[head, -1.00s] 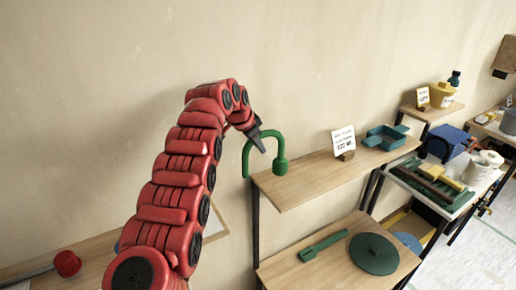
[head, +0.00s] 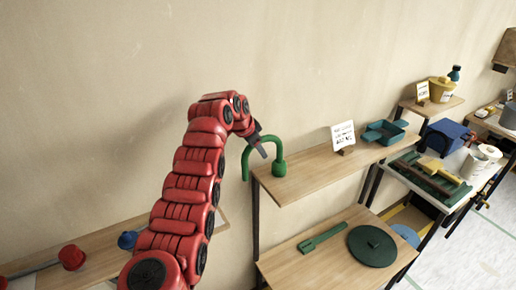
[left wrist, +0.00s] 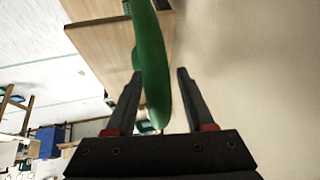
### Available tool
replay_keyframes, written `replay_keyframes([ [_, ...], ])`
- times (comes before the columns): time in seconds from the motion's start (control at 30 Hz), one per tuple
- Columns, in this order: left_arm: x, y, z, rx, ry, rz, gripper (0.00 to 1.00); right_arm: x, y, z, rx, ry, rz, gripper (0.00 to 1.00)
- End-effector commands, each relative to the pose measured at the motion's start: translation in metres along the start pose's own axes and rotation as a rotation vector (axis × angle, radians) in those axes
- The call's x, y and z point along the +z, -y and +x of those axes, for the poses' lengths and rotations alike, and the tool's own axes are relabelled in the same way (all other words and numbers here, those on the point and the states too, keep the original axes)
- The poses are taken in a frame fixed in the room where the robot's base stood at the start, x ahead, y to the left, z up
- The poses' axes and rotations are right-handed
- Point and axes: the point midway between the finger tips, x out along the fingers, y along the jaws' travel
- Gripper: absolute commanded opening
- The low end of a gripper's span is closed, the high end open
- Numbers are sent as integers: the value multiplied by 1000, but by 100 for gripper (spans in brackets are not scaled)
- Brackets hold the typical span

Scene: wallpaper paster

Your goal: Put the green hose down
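The green hose (head: 278,152) is a bent, arch-shaped piece with a thick round end. In the head view its thick end is at the left end of the upper wooden shelf (head: 310,180) and appears to rest on it. Its thin end hangs past the shelf's left edge. My left gripper (head: 262,151) is at the arch. In the left wrist view the hose (left wrist: 153,75) passes between the fingers of my left gripper (left wrist: 160,80), which stand apart with a gap visible on the right side. My right gripper is not in view.
A white sign (head: 343,134) and a teal tray (head: 384,132) stand farther right on the upper shelf. A lower shelf holds a green round lid (head: 374,247) and a flat green tool (head: 322,237). A plain wall runs behind. The upper shelf's middle is clear.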

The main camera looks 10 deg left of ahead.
Motion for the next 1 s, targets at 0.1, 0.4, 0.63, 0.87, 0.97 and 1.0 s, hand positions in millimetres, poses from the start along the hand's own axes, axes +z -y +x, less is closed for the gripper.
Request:
replay_keyframes([
  [0.1,0,0,0,0,0,0,58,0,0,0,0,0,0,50],
  [0.4,0,0,-4,0,-1,0,58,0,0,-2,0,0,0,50],
  [0.63,0,1,-40,-6,-5,2,58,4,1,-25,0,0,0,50],
  [0.87,1,0,-92,-4,-3,1,58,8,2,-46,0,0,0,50],
  [0.97,0,0,-107,0,1,0,58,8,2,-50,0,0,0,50],
  [1.0,0,0,-112,-1,0,0,58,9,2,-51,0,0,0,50],
])
